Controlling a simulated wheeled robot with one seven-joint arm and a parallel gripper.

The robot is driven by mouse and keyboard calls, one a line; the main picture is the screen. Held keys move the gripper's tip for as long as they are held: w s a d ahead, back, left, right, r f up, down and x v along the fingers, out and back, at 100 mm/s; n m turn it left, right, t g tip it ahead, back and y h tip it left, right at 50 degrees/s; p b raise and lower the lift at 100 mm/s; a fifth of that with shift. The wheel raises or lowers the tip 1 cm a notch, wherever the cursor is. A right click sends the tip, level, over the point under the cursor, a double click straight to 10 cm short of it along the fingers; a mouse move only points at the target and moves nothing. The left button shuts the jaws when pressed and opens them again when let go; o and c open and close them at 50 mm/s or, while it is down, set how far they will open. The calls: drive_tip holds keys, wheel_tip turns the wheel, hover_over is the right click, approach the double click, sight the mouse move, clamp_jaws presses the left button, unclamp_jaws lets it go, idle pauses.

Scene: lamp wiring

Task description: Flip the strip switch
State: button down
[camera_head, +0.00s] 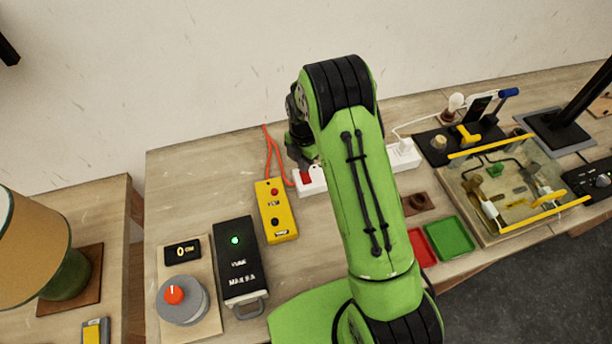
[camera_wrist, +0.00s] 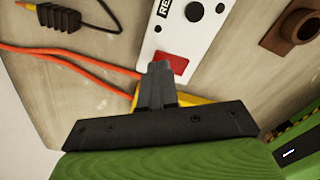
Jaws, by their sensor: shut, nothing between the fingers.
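The white power strip (camera_head: 318,187) lies on the bench, mostly hidden behind my arm in the head view. Its red switch (camera_head: 305,178) sits at the left end. In the wrist view the strip (camera_wrist: 185,35) runs upward, with the red switch (camera_wrist: 172,68) near its lower end. My gripper (camera_wrist: 158,70) is shut and empty, its fingertips overlapping the switch's lower left edge in that view. I cannot tell whether they touch it, nor which way the switch is tipped. In the head view the fingertips are not clear.
An orange cable (camera_head: 268,150) leaves the strip's left end beside a yellow box (camera_head: 275,210). A black box (camera_head: 237,262) with a green light stands left of it. Red and green trays (camera_head: 450,237) lie right of my arm. A brown socket (camera_wrist: 292,25) is near the strip.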

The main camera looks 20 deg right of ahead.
drive_tip(key=shift+f+b, duration=0.6)
drive_tip(key=shift+f, duration=0.2)
drive_tip(key=shift+r+p, duration=2.3)
drive_tip(key=shift+r, duration=1.35)
drive_tip(key=shift+f, duration=0.1)
